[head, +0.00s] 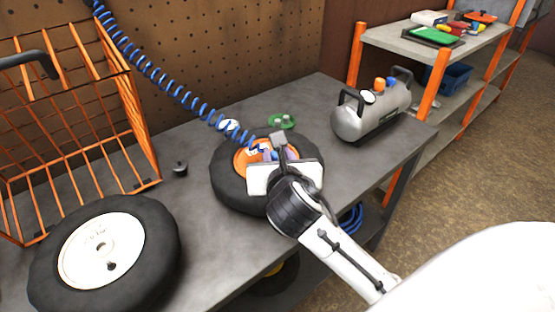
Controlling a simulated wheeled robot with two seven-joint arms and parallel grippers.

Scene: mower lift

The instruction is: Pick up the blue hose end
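The coiled blue hose (172,88) runs from the top left down to the wheel with the orange hub (241,158), which lies flat on the grey workbench. The blue hose end (262,147) is over this hub. My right gripper (271,150) is right at the hose end, with its white body covering part of the wheel. Its fingers are small and partly hidden, so I cannot tell whether they are closed on the hose end or only around it. My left gripper is out of view.
A wheel with a cream hub (72,257) lies at the front left, beside an orange wire basket (133,112). A grey air tank (371,117) stands on the right of the workbench (215,255). A green ring-like item (283,121) is behind the orange-hub wheel. Orange-posted shelves (395,40) stand at the right.

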